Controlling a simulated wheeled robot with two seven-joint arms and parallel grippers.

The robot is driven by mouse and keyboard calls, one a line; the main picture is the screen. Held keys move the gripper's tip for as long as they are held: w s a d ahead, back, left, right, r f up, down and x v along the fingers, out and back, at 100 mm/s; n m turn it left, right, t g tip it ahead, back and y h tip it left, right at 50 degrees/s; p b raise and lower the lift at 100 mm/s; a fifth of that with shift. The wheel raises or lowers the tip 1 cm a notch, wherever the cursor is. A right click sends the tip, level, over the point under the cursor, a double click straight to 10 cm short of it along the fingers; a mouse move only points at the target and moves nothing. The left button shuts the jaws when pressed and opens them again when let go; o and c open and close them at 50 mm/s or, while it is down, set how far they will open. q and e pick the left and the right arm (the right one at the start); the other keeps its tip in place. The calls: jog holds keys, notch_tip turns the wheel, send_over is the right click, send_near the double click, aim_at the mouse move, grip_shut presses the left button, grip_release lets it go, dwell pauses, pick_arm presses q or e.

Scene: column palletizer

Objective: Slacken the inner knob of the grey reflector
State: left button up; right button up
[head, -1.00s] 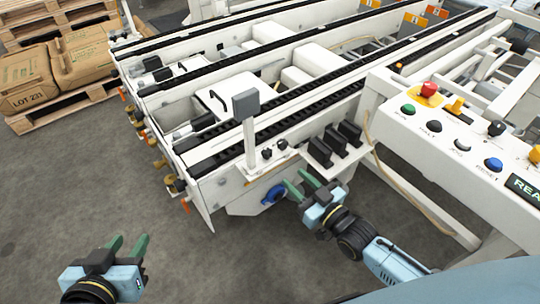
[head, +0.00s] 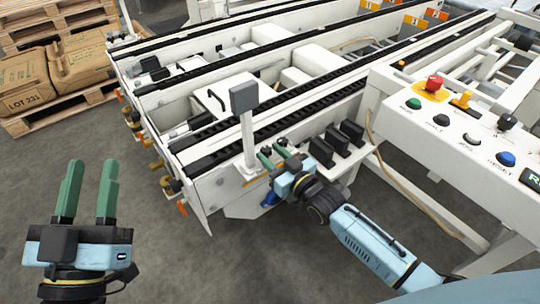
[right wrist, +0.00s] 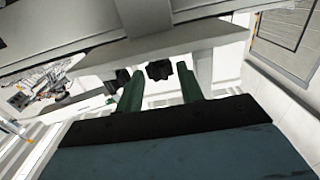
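The grey reflector (head: 244,97) is a square plate on a white post that stands on a white bracket at the end of the conveyor. In the right wrist view, one black knob (right wrist: 160,70) lies just beyond and between the fingertips; another black knob (right wrist: 122,76) sits by the left finger, partly hidden. I cannot tell for sure which is the inner one. In the head view my fingers cover the knobs. My right gripper (head: 273,151) is open beside the post, with nothing held. My left gripper (head: 91,170) is open and empty over the floor at the left.
Several black blocks (head: 336,145) stand on the bracket right of my right gripper. The control panel (head: 465,125) with coloured buttons is at the right. A pallet with sacks (head: 75,60) is far left. The grey floor in front is clear.

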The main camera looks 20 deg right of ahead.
pick_arm(q)
jog(key=shift+s+r+t, duration=0.35)
jog(key=shift+r+t, duration=0.05)
jog(key=shift+r, duration=0.2)
pick_arm(e)
jog(key=shift+w+a, duration=0.2)
jog(key=shift+w, duration=0.25)
